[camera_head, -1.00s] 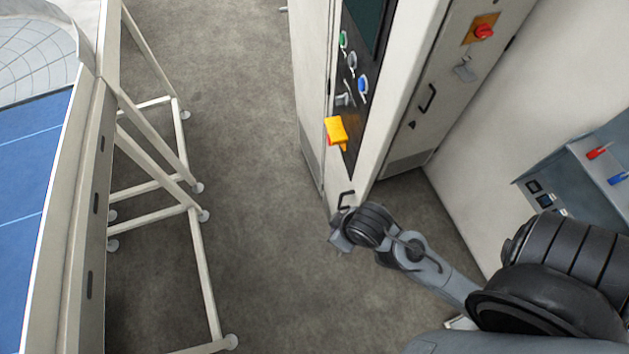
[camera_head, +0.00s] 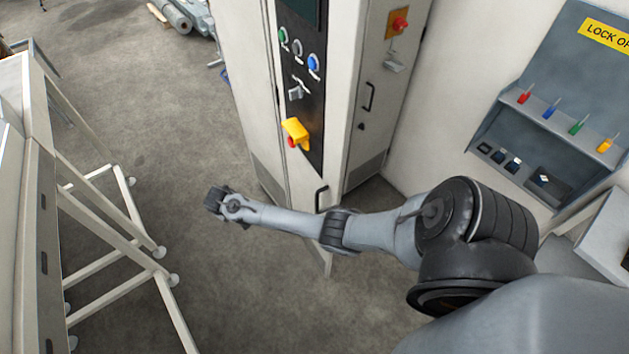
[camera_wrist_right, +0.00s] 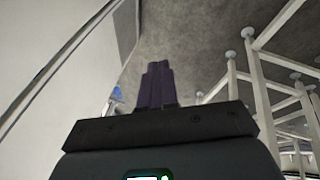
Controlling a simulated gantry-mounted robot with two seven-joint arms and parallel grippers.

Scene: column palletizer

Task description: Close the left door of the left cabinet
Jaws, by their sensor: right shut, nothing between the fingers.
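A tall white cabinet (camera_head: 346,60) stands at the centre of the head view. Its narrow front carries a dark control panel (camera_head: 297,75) with buttons and a yellow-red switch (camera_head: 297,133). A black handle (camera_head: 321,196) sits below the panel; the lower corner juts out over the floor. I cannot tell exactly how far any door is open. My right arm crosses in front of the cabinet's lower part. My right gripper (camera_head: 214,200) is left of the cabinet, apart from it and empty. In the wrist view its fingers (camera_wrist_right: 157,85) are together, with a white panel (camera_wrist_right: 65,50) on the left.
A white-legged frame (camera_head: 115,220) stands at the left. Grey floor (camera_head: 150,110) lies clear between it and the cabinet. A cabinet face with a red switch (camera_head: 399,24) and handle (camera_head: 369,97) is behind at right. A lockout board (camera_head: 570,60) hangs on the right.

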